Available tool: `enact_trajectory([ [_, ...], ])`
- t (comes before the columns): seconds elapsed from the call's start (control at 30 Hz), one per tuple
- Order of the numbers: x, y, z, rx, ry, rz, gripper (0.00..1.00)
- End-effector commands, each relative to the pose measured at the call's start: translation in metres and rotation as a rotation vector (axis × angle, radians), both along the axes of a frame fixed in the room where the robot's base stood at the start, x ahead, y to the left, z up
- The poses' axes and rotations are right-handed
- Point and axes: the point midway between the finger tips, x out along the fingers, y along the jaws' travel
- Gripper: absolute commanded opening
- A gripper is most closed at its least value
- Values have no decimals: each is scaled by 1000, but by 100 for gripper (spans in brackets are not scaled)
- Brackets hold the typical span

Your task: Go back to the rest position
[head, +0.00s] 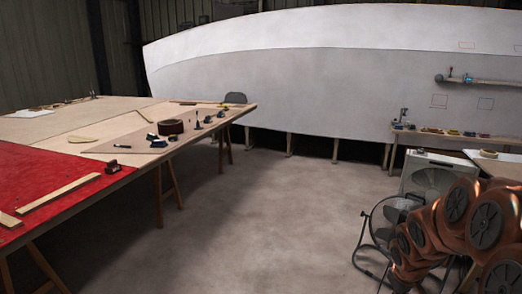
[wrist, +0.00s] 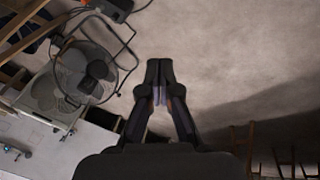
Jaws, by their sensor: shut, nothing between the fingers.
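My gripper (wrist: 158,70) shows in the wrist view, pointing out over the bare concrete floor. Its fingertips meet and nothing is held between them. In the head view my arm is folded at the lower right, with its copper-coloured joints in front of the floor fan; the gripper itself is not visible there. No object touches the gripper.
A large white hull (head: 300,75) spans the back. A long trestle table (head: 120,160) with a red cover and tools stands left. A floor fan (head: 385,220) and a grey box unit (head: 425,175) stand near my arm. A workbench (head: 450,140) is behind. The middle floor (head: 260,220) is clear.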

Motion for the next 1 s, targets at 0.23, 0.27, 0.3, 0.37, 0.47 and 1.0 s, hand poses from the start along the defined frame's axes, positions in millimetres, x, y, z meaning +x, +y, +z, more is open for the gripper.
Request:
enact_trajectory([
  [0.23,-65,53,81,40,87,-68,0],
  [0.27,-73,59,89,45,96,-75,0],
  [0.3,-85,68,99,54,113,-86,0],
  [0.37,-103,79,113,66,138,-103,0],
  [0.47,-133,98,138,86,177,-131,0],
  [1.0,-294,181,232,206,386,-240,0],
])
